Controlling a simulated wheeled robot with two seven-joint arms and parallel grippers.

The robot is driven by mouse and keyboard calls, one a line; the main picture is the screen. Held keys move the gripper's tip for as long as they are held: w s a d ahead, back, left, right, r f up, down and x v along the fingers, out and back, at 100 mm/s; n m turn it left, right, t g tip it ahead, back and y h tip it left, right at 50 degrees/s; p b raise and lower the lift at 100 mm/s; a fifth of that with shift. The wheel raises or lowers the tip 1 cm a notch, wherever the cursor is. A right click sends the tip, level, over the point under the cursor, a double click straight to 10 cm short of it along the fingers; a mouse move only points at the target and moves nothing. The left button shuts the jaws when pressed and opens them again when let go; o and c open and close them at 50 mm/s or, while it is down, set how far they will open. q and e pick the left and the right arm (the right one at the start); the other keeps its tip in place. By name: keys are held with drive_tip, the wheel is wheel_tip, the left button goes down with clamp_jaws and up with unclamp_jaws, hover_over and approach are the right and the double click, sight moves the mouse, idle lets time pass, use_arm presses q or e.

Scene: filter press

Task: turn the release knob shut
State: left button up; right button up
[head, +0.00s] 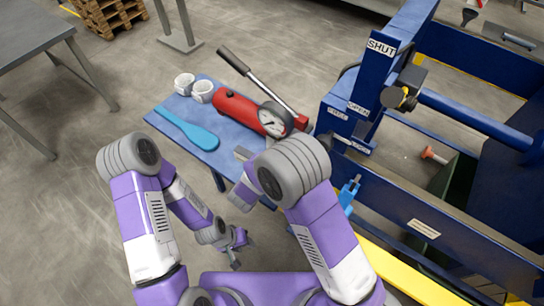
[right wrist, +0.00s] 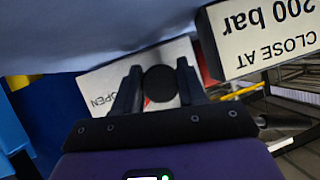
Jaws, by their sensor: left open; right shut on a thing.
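The release knob (right wrist: 160,84) is a round black knob in the right wrist view, in front of a white plate (right wrist: 100,88) lettered OPEN with a bit of red mark beside the knob. My right gripper (right wrist: 157,88) has its two dark fingers on either side of the knob, closed on it. In the head view the knob and right fingertips are hidden behind my right arm. The red hand pump (head: 238,108) with its round gauge (head: 274,119) lies on the blue table. My left gripper (head: 238,250) hangs low, open and empty, away from the pump.
A CLOSE AT 200 bar sign (right wrist: 265,35) stands close right of the fingers. On the blue table (head: 172,133) lie a blue paddle (head: 190,130) and white rolls (head: 202,91). The pump lever (head: 255,80) slants up-left. The blue press frame (head: 430,195) stands right.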

idle(0.4)
drive_tip(key=o, duration=0.8)
drive_tip(key=shift+c, duration=0.2)
drive_tip(key=shift+a, duration=0.1)
drive_tip(key=p+v, duration=0.1)
drive_tip(key=v, duration=0.6)
drive_tip(key=shift+s+a+r, duration=0.1)
drive_tip(key=shift+s, duration=0.15)
